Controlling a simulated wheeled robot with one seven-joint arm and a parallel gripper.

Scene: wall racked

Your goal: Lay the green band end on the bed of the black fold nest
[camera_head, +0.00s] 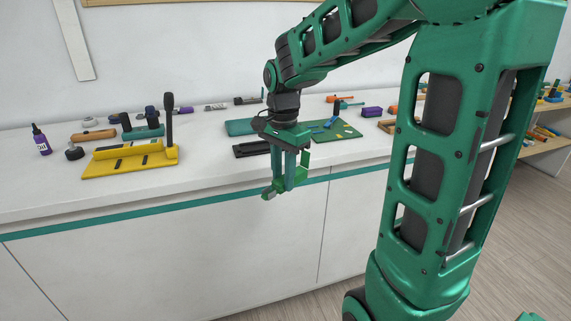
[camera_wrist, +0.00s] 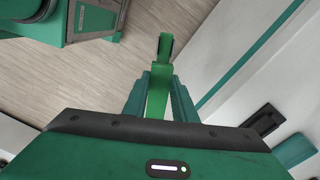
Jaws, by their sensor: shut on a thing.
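My gripper (camera_head: 284,183) hangs pointing down in front of the counter's front edge in the head view. It is shut on a bright green band, the green band end (camera_wrist: 158,94), which stands between the two teal fingers (camera_wrist: 159,103) in the wrist view and reaches out beyond their tips. The green band (camera_head: 304,162) also shows beside the fingers in the head view. The black fold nest (camera_head: 250,149) appears as a low black piece on the counter, behind and left of my gripper. A black piece, likely the same nest (camera_wrist: 266,122), shows at the wrist view's right. Its bed is not clear.
A yellow fixture (camera_head: 130,160) with a black upright handle stands left on the counter. A purple bottle (camera_head: 41,139) is farther left. A green mat (camera_head: 335,132) lies behind my gripper. The white counter front (camera_head: 190,245) drops below the teal edge strip.

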